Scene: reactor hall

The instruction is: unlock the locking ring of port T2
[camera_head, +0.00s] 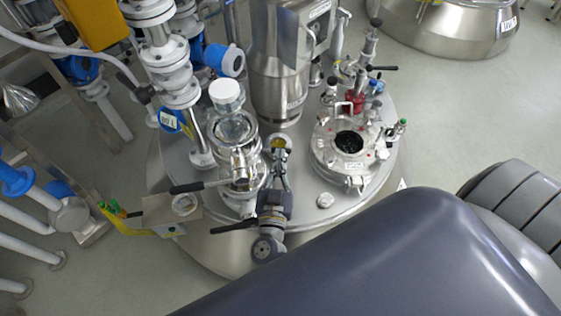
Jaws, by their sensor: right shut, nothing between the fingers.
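My right gripper (280,156) is over the reactor lid (306,187), left of its middle, with its fingers shut and empty. It is close to the right side of a clear-topped port (236,127); I cannot tell whether it touches anything. Below that port's glass is a metal clamp part (240,168) with a long black lever (200,187) pointing left. Another port (346,165), with a round metal cover and a dark round window, sits on the right of the lid. The labels are too small to read, so I cannot tell which port is T2. My left gripper is not in view.
A tall metal cylinder (278,80) stands at the lid's back. White flanged pipes (171,75) rise at the left. A second black lever (232,227) and a small box (168,212) are near the lid's front left. My own dark body part covers the lower right.

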